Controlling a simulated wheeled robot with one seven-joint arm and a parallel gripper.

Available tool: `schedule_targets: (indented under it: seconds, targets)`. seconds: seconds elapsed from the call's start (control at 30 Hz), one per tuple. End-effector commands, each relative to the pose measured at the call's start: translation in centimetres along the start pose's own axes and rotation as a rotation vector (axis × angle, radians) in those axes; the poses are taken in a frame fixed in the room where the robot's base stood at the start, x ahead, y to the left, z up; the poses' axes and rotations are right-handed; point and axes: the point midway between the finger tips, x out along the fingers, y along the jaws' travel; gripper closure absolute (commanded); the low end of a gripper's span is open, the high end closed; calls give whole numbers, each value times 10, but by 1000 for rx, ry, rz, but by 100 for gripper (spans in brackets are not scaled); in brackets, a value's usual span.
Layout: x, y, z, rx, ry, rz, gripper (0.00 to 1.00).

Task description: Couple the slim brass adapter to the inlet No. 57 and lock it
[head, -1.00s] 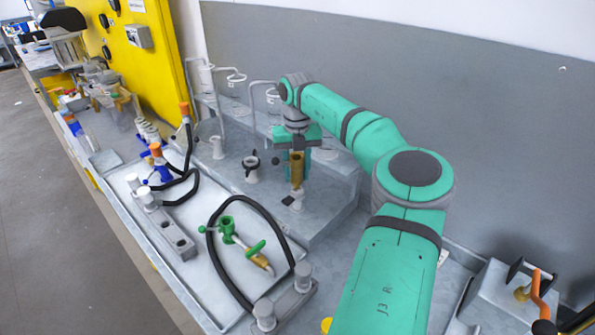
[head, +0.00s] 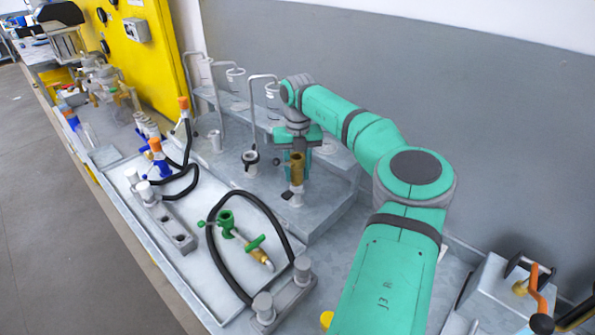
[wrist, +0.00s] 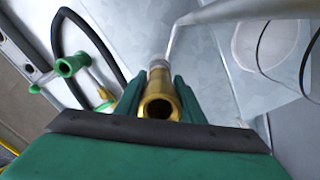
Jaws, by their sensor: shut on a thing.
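My gripper (head: 297,146) is shut on the slim brass adapter (head: 297,168) and holds it upright at the raised grey bench. In the wrist view the adapter (wrist: 160,103) sits between the two green fingers, its open end facing the camera. A grey upright inlet (head: 297,191) with a dark lever (head: 287,195) at its side stands directly under the adapter. The adapter's lower end is at or just above it; I cannot tell whether they touch. The number 57 is not readable. A grey cylindrical end (wrist: 158,64) shows beyond the adapter in the wrist view.
Another inlet with a black collar (head: 251,159) stands to the left. Bent grey pipes (head: 250,105) rise behind. A tray (head: 150,245) at the front left holds a black hose (head: 213,245) and a green-handled fitting (head: 228,225). Grey posts (head: 264,305) stand near it.

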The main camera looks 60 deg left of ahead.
Motion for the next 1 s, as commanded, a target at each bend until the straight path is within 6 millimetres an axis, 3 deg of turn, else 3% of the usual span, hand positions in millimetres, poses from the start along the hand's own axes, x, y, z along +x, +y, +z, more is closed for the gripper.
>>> schedule_targets:
  seconds: [1.0]
  targets:
    - [10, -2, 0, 2, 2, -4, 94]
